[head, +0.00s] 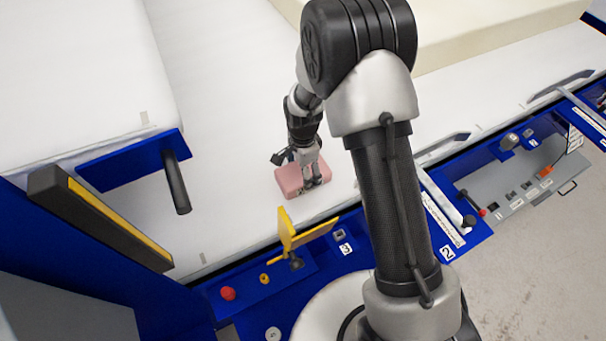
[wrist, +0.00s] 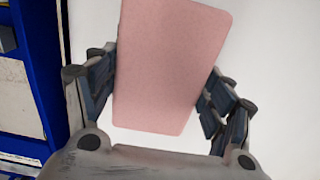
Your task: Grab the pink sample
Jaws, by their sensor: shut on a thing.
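The pink sample (head: 289,180) is a flat rounded block at the white table's front part in the head view. It fills the middle of the wrist view (wrist: 168,68). My gripper (head: 306,180) reaches down over it from above. In the wrist view my gripper (wrist: 160,92) has one finger on each side of the sample, shut on it. The head view does not show whether the sample touches the table or is slightly above it. Part of the sample is hidden behind my gripper.
The white table (head: 228,130) is clear around the sample. A yellow lever (head: 287,230) and a red button (head: 228,293) are on the blue front panel (head: 330,262). A large cream foam block (head: 480,35) lies behind. A blue bracket with a black handle (head: 177,185) stands at left.

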